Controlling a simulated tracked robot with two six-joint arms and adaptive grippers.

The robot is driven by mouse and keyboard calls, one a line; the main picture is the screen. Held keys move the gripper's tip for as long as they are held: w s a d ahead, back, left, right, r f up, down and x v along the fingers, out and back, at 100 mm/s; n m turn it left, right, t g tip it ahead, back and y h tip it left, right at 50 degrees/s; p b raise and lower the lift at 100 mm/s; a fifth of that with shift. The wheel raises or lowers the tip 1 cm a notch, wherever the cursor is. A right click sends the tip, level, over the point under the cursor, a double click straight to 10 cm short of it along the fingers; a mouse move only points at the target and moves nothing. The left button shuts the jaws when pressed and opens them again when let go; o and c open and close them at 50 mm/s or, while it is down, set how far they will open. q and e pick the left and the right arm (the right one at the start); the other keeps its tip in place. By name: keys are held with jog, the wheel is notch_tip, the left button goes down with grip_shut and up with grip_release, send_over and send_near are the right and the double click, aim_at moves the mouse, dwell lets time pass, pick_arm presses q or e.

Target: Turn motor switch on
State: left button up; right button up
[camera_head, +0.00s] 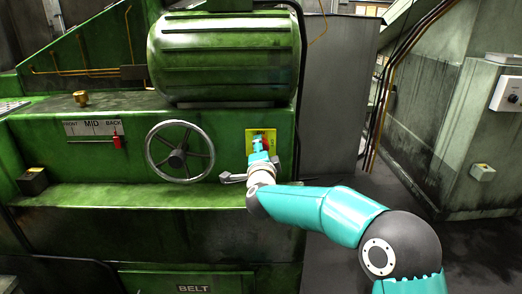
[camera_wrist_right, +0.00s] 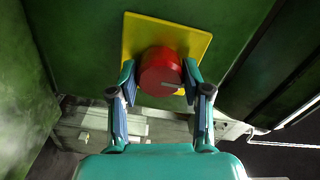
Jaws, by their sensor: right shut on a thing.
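The motor switch is a red round knob (camera_wrist_right: 160,72) on a yellow square plate (camera_wrist_right: 188,38) in the right wrist view. In the head view the yellow plate (camera_head: 270,133) is on the green machine's front, and the knob is mostly hidden behind my right gripper (camera_head: 257,145). My right gripper, also in the right wrist view (camera_wrist_right: 159,85), has one finger on each side of the knob and is shut on it. A pale mark shows on the knob's face, toward its right side. My left gripper is in neither view.
A handwheel (camera_head: 179,152) is left of the switch, and a small red lever (camera_head: 117,140) sits by a FRONT-MID-BACK scale further left. A big ribbed green motor (camera_head: 224,58) is above. A grey bar sticks out just below the plate. A grey cabinet (camera_head: 487,130) stands at right.

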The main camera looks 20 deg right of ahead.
jog(key=shift+a+f, duration=0.25)
jog(key=shift+f, duration=0.15)
jog(key=o, duration=1.1)
jog(key=shift+o, duration=0.3)
jog(key=shift+d+r, duration=0.1)
jog(key=shift+r, duration=0.05)
jog(key=shift+s+r, duration=0.1)
jog(key=v, duration=1.1)
jog(key=shift+s, duration=0.35)
